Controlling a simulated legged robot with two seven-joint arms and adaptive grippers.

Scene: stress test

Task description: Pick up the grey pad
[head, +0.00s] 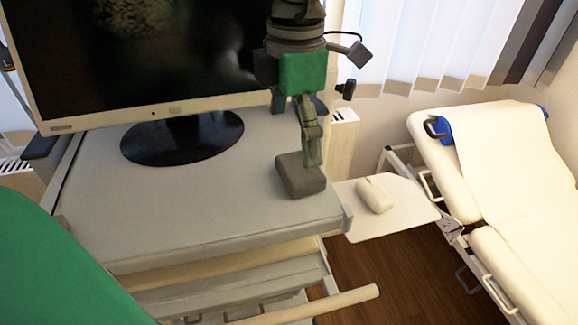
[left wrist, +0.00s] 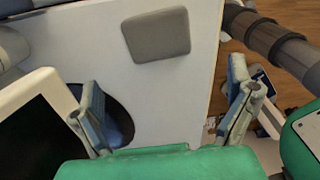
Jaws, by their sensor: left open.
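The grey pad (head: 300,177) is a dark, rounded block near the right front corner of the white desk top in the head view. It lies flat on the white surface in the left wrist view (left wrist: 157,35), with nothing on it. My left gripper (head: 312,145), with a green body, hangs over the desk just behind and above the pad. In the left wrist view its two fingers (left wrist: 165,88) stand wide apart with nothing between them, and the pad lies beyond the fingertips. Whether a fingertip touches the pad is unclear in the head view. My right gripper is not in view.
A monitor (head: 150,50) on a round black base (head: 182,138) stands left of the gripper. A side shelf (head: 410,212) with a white mouse (head: 375,196) juts out at the right. A white couch (head: 515,160) is farther right. The desk left of the pad is clear.

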